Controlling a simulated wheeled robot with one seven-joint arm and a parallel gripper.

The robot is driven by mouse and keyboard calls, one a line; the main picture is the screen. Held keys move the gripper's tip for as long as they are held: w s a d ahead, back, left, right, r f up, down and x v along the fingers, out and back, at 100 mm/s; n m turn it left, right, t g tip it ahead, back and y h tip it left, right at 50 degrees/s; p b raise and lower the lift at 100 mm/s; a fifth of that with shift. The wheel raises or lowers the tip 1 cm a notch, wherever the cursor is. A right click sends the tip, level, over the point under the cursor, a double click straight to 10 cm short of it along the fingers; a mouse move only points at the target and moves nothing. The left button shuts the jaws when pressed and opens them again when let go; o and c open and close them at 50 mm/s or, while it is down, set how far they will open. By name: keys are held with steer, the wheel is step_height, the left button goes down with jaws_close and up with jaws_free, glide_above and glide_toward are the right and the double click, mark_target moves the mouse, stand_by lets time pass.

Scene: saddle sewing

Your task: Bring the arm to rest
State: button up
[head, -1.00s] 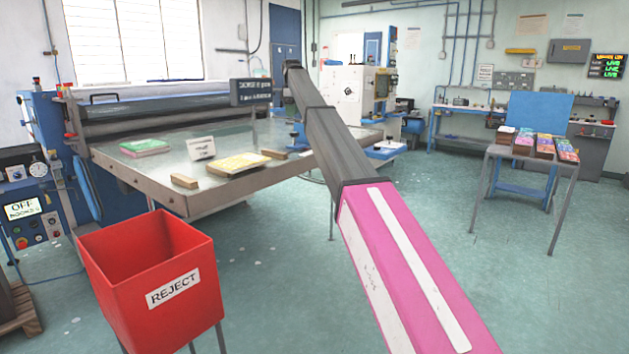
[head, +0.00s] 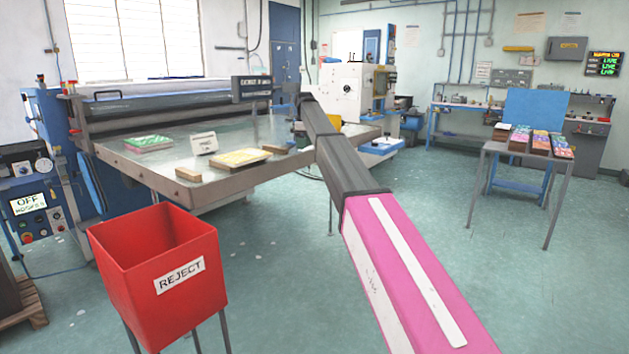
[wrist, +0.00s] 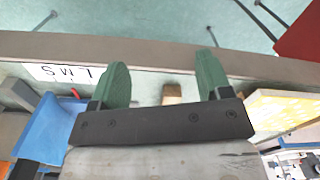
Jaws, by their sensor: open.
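My arm reaches across the head view from the lower right toward the large machine table (head: 160,178). Its far end is beside the table's right side, and the gripper cannot be made out there. In the wrist view my gripper (wrist: 161,78) shows two green fingers spread apart with nothing held between them. The fingers are above the table's edge (wrist: 190,52). A small wooden block (wrist: 172,93) shows beyond the gap between them, and a yellow-topped pad (wrist: 283,110) is to the right.
A red reject bin (head: 160,265) stands at front left. A grey side table (head: 490,148) with several coloured stacks is at the right. A blue object (wrist: 58,130) is near the gripper's left in the wrist view. The floor between is open.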

steer(key=s+d+f+m, duration=0.2)
steer(key=s+d+f, duration=0.4)
steer(key=f, duration=0.4)
steer(key=s+d+f+m, duration=0.2)
steer(key=s+d+f, duration=0.1)
steer(key=s+f, duration=0.55)
steer(key=s+d+f+m, duration=0.3)
steer(key=s+d+f, duration=0.3)
steer(key=f, duration=0.4)
steer(key=s+d+f+m, duration=0.2)
steer(key=s+f, duration=0.3)
steer(key=s, duration=0.4)
steer(key=s+d+f+m, duration=0.2)
steer(key=s+f, duration=0.3)
steer(key=s, duration=0.5)
steer(key=s+d+f+m, duration=0.2)
steer(key=s+d+f, duration=0.2)
steer(key=s, duration=0.5)
steer(key=shift+s+f+m, duration=0.2)
steer(key=shift+f+m, duration=0.2)
steer(key=shift+f, duration=0.25)
